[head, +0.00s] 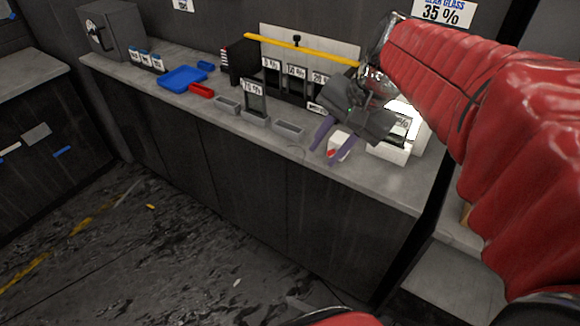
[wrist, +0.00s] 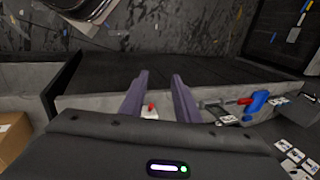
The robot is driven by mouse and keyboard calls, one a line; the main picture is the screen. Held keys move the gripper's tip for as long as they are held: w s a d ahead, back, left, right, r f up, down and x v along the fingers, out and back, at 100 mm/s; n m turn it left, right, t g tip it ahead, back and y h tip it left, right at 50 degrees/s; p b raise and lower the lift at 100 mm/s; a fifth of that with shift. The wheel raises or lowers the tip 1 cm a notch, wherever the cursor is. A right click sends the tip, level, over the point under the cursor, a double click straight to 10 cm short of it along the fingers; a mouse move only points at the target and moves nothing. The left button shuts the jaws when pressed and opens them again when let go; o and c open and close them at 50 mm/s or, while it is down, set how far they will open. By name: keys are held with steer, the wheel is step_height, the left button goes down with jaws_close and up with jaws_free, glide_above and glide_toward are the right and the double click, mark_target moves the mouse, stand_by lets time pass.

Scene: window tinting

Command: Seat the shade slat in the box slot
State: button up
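My gripper (head: 325,154) is over the right part of the counter, with its two purple fingers apart and nothing seen held between them. They also show in the wrist view (wrist: 160,75). A dark slat labelled 70 % (head: 254,103) stands upright in a small grey holder (head: 258,117), left of my gripper. More dark labelled slats (head: 296,84) stand behind it against a pale back panel. A white box (head: 388,152) with a lit top stands just right of my gripper. My gripper partly covers it, and I cannot make out its slot clearly.
A small white object with a red part (head: 340,146) is beside my fingers; it also shows in the wrist view (wrist: 150,112). A yellow bar (head: 300,47) runs above the slats.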

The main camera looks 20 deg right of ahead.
steer(key=s+a+f+n+t+h, duration=0.2)
steer(key=s+a+f+n, duration=0.2)
steer(key=s+a+n, duration=0.3)
steer(key=s+n, duration=0.2)
steer(key=n, duration=0.1)
steer(key=shift+s+a+n+h, duration=0.3)
steer(key=shift+s+a, duration=0.05)
steer(key=shift+a, duration=0.05)
